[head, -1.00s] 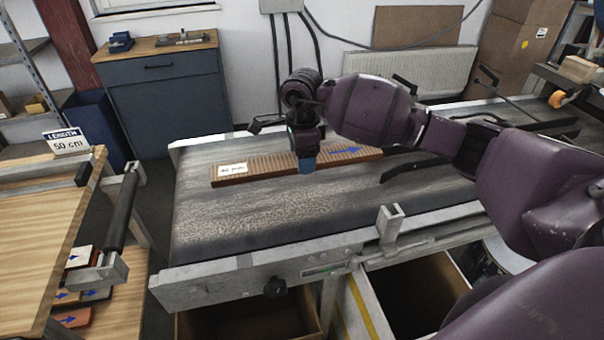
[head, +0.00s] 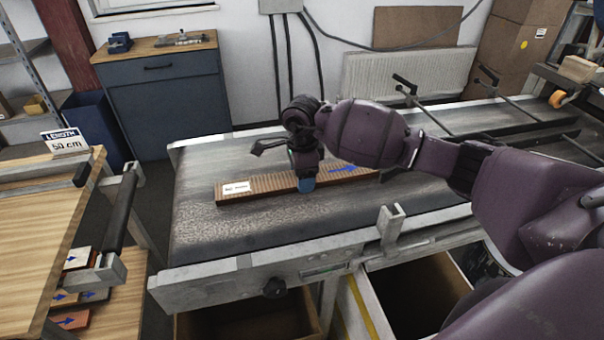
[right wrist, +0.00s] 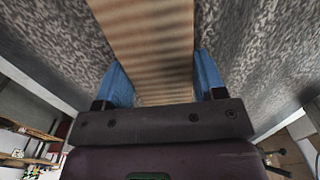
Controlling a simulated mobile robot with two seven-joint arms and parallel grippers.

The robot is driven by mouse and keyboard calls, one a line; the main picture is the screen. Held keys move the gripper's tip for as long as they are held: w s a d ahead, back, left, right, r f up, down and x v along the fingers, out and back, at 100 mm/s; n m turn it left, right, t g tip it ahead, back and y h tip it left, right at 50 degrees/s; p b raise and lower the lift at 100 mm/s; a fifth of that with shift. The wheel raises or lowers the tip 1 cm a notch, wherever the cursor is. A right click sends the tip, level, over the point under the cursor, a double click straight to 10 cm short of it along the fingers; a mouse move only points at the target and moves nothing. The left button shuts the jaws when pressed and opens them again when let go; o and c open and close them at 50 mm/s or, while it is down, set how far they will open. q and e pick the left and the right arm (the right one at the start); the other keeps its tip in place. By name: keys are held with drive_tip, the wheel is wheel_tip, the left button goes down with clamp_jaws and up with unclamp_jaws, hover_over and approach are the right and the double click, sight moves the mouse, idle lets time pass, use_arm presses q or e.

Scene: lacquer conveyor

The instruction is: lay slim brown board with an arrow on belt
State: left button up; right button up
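The slim brown board (head: 268,186) has a white label at its left end and a blue arrow towards its right end. It lies flat and lengthwise over the grey belt (head: 215,230); whether it touches the belt I cannot tell. My right gripper (head: 307,185) points down at the board's middle. My left gripper is not in view.
A metal bracket (head: 390,225) stands on the belt's near rail. Dark bars with handles (head: 425,110) cross the belt's right part. At left, a wooden table (head: 40,215) carries a "LENGTH 50 cm" sign (head: 66,142); more arrow-marked boards (head: 72,320) lie below. The belt's left and near parts are clear.

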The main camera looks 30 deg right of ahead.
drive_tip(key=o, duration=0.4)
drive_tip(key=shift+o, duration=0.2)
wheel_tip(320, 180, up, 12)
drive_tip(key=shift+r+p, duration=0.15)
drive_tip(key=shift+p, duration=0.15)
idle(0.6)
